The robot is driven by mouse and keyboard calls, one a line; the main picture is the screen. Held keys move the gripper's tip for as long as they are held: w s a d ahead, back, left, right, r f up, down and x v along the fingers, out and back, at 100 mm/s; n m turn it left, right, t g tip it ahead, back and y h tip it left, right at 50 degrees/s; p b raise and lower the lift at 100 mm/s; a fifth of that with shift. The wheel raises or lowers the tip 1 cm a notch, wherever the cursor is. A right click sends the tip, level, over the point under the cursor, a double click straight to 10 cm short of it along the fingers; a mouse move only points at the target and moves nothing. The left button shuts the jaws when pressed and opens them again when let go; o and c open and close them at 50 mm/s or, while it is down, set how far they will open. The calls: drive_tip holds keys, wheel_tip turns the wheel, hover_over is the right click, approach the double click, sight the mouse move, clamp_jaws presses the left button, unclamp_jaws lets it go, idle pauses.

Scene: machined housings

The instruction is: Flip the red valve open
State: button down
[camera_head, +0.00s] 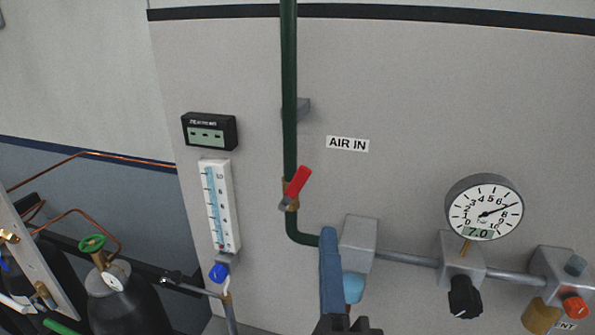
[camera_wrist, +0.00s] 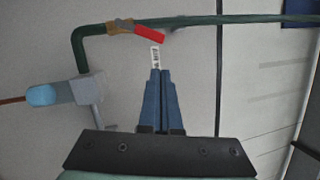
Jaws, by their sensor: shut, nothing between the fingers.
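The red valve handle (camera_head: 298,181) sits on a brass valve body on the vertical green pipe (camera_head: 290,110), tilted up and to the right, partly off the pipe's line. The wrist view shows the red handle (camera_wrist: 149,34) just beyond my fingertips, slanting away from the pipe (camera_wrist: 200,20). My gripper (camera_head: 328,232) has blue fingers and is low and right of the handle in the head view. In the wrist view my gripper (camera_wrist: 161,72) has its fingers together with nothing between them. It appears apart from the handle.
A grey block with a light-blue bowl (camera_head: 354,288) stands right beside my fingers. A gauge (camera_head: 484,208) and black knob are further right. A flow meter (camera_head: 217,205) and a digital meter (camera_head: 209,132) are left. The wall around the AIR IN label (camera_head: 347,144) is clear.

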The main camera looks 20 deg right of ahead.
sight(293, 190)
drive_tip(key=w+d+m+g+b, duration=0.1)
drive_tip(key=w+m+b, duration=0.2)
drive_tip(key=w, duration=0.6)
drive_tip(key=shift+w+d+m, duration=0.35)
drive_tip(key=shift+d+m, duration=0.05)
drive_tip(key=shift+m, duration=0.1)
idle(0.6)
